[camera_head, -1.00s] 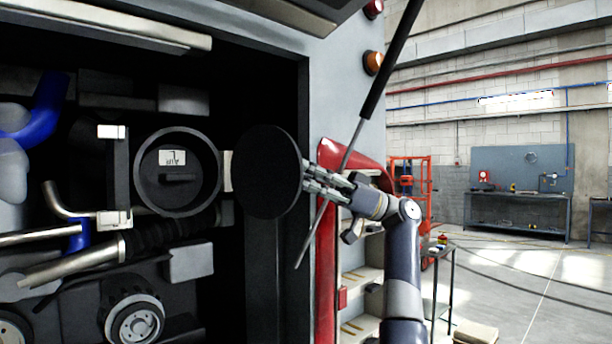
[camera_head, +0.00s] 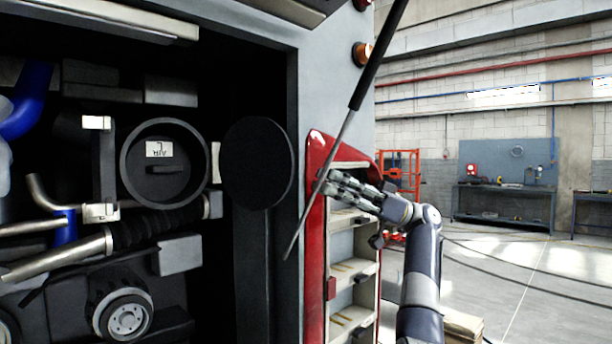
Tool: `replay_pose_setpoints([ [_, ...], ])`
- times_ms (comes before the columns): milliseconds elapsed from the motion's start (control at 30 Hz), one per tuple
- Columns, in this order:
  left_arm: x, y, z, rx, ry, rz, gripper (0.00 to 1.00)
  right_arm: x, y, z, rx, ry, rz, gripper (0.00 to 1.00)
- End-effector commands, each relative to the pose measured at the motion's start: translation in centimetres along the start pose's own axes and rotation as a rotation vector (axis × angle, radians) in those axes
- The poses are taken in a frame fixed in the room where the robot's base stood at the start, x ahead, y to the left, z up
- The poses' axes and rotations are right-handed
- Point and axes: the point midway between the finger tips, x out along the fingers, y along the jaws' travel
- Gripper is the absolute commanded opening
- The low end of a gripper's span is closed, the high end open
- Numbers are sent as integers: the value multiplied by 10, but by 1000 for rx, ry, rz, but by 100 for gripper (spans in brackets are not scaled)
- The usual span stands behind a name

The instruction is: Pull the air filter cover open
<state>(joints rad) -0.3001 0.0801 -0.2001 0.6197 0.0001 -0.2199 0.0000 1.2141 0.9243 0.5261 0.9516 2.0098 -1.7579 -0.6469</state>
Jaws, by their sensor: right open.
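The air filter cover (camera_head: 257,163) is a black round disc. It stands swung out to the right of the round filter housing (camera_head: 127,165), hinged at a pale block between them. The housing's mouth is uncovered and shows a dark inside with a white label marked AIR. My right gripper (camera_head: 331,184) is open and empty, to the right of the cover and apart from it, in front of the red panel edge. My left gripper is not in view.
A thin gas strut (camera_head: 348,125) runs diagonally close by my right gripper. The red panel (camera_head: 317,240) and shelves (camera_head: 352,270) lie behind and below it. Pipes and a pulley (camera_head: 124,318) fill the bay at left. Open floor lies at right.

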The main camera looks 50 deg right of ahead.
Motion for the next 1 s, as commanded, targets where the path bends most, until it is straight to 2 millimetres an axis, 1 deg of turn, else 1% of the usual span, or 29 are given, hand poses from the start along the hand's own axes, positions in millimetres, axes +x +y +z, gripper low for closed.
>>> replay_pose_setpoints([
  [33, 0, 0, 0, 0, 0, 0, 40, -8, 0, -1, 1, 2, 0, 42],
  [100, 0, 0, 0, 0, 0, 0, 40, -16, 0, -1, 0, 1, 0, 42],
  [267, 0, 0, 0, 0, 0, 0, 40, -25, -1, -1, -1, 2, -2, 42],
  [867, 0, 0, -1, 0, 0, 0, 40, -26, -1, -1, -2, 1, -2, 42],
  [1000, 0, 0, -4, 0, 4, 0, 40, -26, -1, -1, -2, 1, -2, 42],
])
